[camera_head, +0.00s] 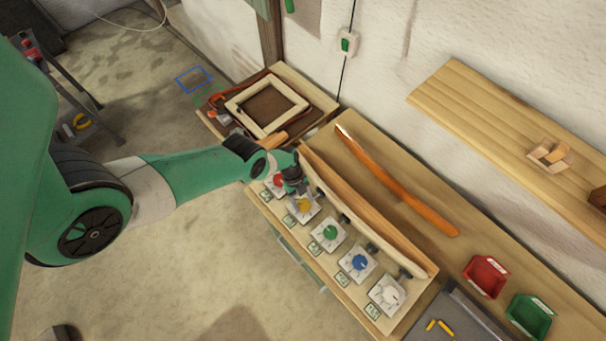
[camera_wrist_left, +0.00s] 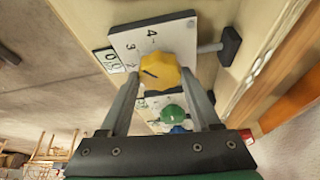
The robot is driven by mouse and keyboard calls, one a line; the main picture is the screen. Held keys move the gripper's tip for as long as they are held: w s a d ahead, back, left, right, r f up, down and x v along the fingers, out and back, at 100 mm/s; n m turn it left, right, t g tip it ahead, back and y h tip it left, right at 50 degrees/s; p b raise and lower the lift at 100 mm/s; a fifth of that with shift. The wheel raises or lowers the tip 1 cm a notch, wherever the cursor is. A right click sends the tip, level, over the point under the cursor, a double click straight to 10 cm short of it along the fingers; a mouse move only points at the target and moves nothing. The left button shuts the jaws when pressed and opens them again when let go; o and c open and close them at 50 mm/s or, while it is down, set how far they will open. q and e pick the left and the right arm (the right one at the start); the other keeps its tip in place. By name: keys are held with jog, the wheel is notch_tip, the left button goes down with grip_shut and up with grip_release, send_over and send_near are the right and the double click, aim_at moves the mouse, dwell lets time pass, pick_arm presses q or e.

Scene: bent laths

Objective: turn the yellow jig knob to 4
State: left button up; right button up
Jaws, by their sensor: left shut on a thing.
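The yellow jig knob (camera_head: 304,206) sits on a pale plate in a row of coloured knobs along the bench's front edge. In the left wrist view the yellow knob (camera_wrist_left: 160,72) is close, on a white dial plate (camera_wrist_left: 178,38) marked with numerals; 2, 3 and 4 can be read. A dark line on the knob points to the left, near the 2. My left gripper (camera_head: 299,192) is at the knob, with its two fingers shut on the knob's opposite sides. The fingertips partly cover the knob in the head view. My right gripper is not in view.
A red knob (camera_head: 277,181) is close to my left gripper; green (camera_head: 331,233), blue (camera_head: 360,262) and white (camera_head: 391,295) knobs follow along the row. A bent lath (camera_head: 360,208) stands behind them. An orange-brown lath (camera_head: 397,184), red bin (camera_head: 485,276) and green bin (camera_head: 530,316) lie farther back.

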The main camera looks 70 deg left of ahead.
pick_arm(q)
jog(key=o, duration=1.4)
jog(key=shift+c, duration=0.2)
jog(key=p+v, duration=0.6)
jog(key=v, duration=0.1)
jog(key=shift+r, duration=0.3)
